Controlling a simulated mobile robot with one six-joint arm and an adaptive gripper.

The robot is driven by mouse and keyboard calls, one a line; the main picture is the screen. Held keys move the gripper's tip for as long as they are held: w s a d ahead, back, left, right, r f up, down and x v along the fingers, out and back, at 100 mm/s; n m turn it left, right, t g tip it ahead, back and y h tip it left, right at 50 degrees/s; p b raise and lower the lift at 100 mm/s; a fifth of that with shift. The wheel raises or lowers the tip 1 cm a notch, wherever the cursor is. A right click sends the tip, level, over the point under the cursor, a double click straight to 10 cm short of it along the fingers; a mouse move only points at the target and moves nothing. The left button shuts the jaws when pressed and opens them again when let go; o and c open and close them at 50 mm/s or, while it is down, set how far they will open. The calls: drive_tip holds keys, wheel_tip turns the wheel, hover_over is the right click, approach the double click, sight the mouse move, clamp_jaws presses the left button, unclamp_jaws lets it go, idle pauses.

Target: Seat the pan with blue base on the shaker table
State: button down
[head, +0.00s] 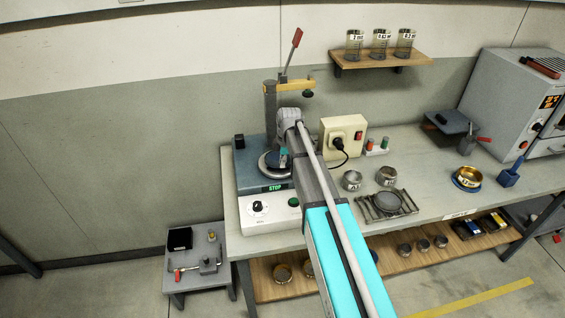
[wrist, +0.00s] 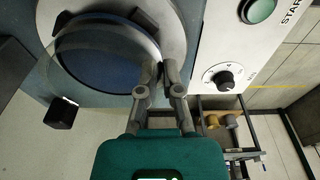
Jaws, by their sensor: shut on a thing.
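The pan with blue base (wrist: 105,55) shows in the wrist view as a round pan with a dark blue floor and a grey wall. It is over the pale round plate of the shaker table (wrist: 178,28); I cannot tell whether it rests fully on it. My gripper (wrist: 167,68) is shut on the pan's near right wall. In the head view the pan (head: 270,163) is partly hidden behind my arm, on the blue-grey shaker (head: 243,185) with its lit STOP panel. My gripper (head: 283,155) is mostly hidden there.
A post with a red-handled clamp arm (head: 292,55) stands behind the plate. A cream socket box (head: 343,137) is to its right. Metal rings (head: 352,180), a rack (head: 387,204) and a brass ring on a blue base (head: 467,178) are farther right on the bench.

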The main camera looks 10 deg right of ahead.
drive_tip(key=c, duration=0.7)
unclamp_jaws()
drive_tip(key=shift+r, duration=0.1)
